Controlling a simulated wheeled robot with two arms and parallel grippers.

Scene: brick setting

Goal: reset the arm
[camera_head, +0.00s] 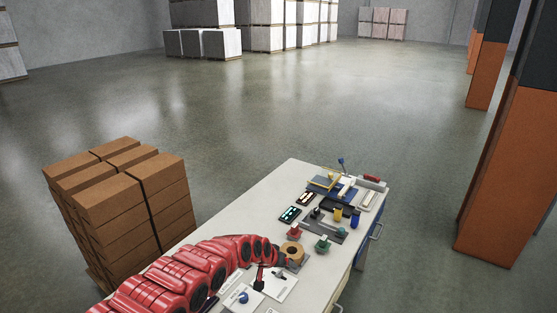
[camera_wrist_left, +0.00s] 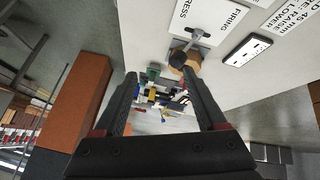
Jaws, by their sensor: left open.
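My left gripper (camera_wrist_left: 159,72) shows in the left wrist view with its two dark fingers spread apart and nothing between them. Tabletop items show beyond the gap. In the head view my red arm (camera_head: 190,270) lies low along the left side of the white workbench (camera_head: 265,195), coming from the bottom left. Its dark far end is beside a tan, hexagonal ring-like part (camera_head: 291,250). A tan part (camera_wrist_left: 185,58) also shows close to the right-hand fingertip in the wrist view. I cannot tell if they touch. My right gripper is not in view.
Small tools, blocks and dark trays (camera_head: 292,214) crowd the bench's far half. White printed cards (camera_head: 243,297) lie near the front. Stacked brown boxes (camera_head: 130,205) stand left of the bench. An orange pillar (camera_head: 510,170) stands right.

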